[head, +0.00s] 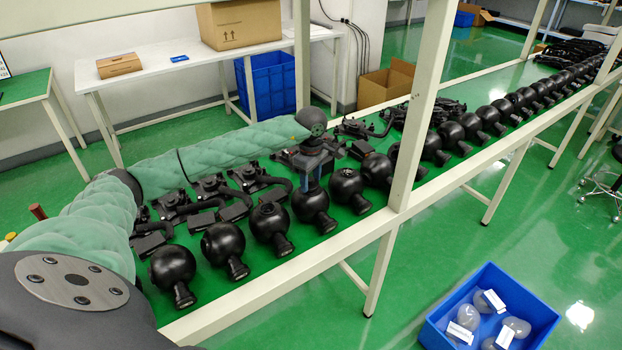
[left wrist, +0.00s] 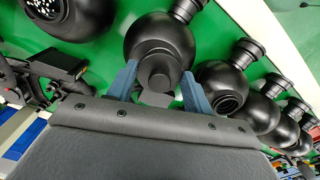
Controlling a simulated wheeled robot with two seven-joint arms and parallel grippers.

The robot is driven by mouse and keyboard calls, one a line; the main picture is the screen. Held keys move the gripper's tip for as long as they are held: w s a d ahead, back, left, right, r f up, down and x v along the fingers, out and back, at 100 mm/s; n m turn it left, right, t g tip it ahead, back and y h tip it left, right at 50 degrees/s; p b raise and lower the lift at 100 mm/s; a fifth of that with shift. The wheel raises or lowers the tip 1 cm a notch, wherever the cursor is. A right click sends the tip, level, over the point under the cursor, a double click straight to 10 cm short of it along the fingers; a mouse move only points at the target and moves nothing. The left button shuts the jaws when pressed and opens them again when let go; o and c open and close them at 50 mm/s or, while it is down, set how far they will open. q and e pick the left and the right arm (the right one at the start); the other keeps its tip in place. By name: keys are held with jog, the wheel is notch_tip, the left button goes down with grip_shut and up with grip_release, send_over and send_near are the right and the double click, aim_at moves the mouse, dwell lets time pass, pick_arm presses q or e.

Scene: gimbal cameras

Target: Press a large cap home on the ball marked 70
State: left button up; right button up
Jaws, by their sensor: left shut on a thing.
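My left gripper (head: 311,180) reaches down over one black ball (head: 312,207) in the row on the green bench. In the left wrist view, its two blue fingers (left wrist: 158,88) are shut on a dark round cap (left wrist: 157,68). The cap lies in front of the same ball (left wrist: 160,38), which has a short ringed neck. I cannot tell whether the cap touches the ball or is seated. No number 70 is legible on any ball. My right gripper is not in view.
More black balls stand on both sides, such as one at the near left (head: 172,267). Black bracket parts (head: 212,187) lie behind the row. A white post (head: 425,105) rises from the bench edge. A blue bin (head: 490,312) with bagged items stands at lower right.

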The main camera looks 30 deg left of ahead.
aim_at(311, 179)
pick_arm(q)
jog(key=shift+f+b, duration=0.65)
jog(key=shift+f, duration=0.1)
jog(key=o, duration=1)
jog(key=shift+r, duration=0.1)
notch_tip(311, 179, up, 6)
jog(key=shift+f+b, duration=0.1)
jog(key=shift+b, duration=0.95)
jog(key=shift+r, duration=0.95)
